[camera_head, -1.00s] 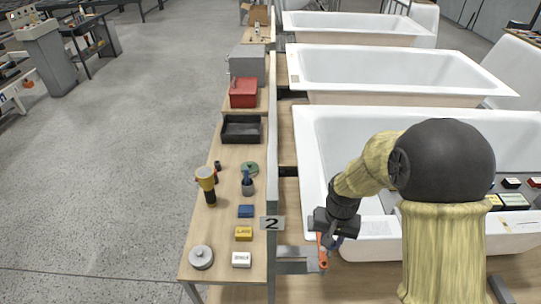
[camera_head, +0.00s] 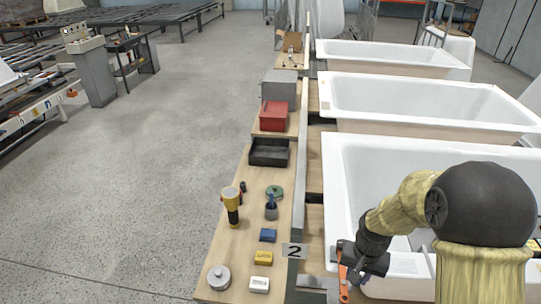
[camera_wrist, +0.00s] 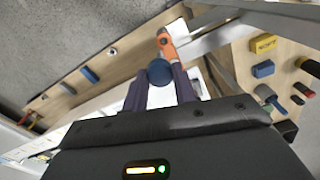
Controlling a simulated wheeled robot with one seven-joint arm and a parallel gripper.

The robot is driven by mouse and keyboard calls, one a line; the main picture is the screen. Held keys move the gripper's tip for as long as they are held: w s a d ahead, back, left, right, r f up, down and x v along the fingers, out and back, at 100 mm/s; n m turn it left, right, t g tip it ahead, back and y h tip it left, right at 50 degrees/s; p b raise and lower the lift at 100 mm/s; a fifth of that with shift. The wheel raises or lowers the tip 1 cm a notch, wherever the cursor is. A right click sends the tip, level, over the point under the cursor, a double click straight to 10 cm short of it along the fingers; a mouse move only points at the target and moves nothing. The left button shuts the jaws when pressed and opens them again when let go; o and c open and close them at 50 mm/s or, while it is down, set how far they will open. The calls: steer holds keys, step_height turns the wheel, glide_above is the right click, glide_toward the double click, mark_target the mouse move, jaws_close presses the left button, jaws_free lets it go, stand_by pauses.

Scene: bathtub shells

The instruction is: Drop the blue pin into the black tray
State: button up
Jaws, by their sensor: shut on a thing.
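My gripper (camera_wrist: 160,90) is shut on a blue round-ended piece, which I take for the blue pin (camera_wrist: 160,72). It sits between the dark fingers in the wrist view. In the head view my gripper (camera_head: 359,277) hangs by the near bathtub's left edge, right of the "2" sign; the pin cannot be made out clearly there. The black tray (camera_head: 268,163) is an open rectangular box farther back on the wooden bench, well away from my gripper. An orange-handled thing (camera_head: 343,283) is close beside my gripper, also in the wrist view (camera_wrist: 165,42).
A red box (camera_head: 273,117) stands behind the tray. A grey upright divider (camera_head: 300,220) separates bench and bathtubs (camera_head: 335,190).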

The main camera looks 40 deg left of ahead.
steer(key=w+d+f+m, duration=0.1)
steer(key=w+d+f, duration=0.2)
steer(key=d+f, duration=0.45)
steer(key=w+d+f+m, duration=0.1)
steer(key=w+d+f, duration=0.2)
steer(key=d+f, duration=0.5)
steer(key=s+d+f, duration=0.1)
steer(key=d+f, duration=0.4)
steer(key=f, duration=0.2)
steer(key=s+d+f+m, duration=0.1)
steer(key=s+d+f, duration=0.1)
steer(key=d+f, duration=0.2)
step_height(320, 180, down, 3)
steer(key=shift+s+d, duration=0.15)
steer(key=shift+d, duration=0.2)
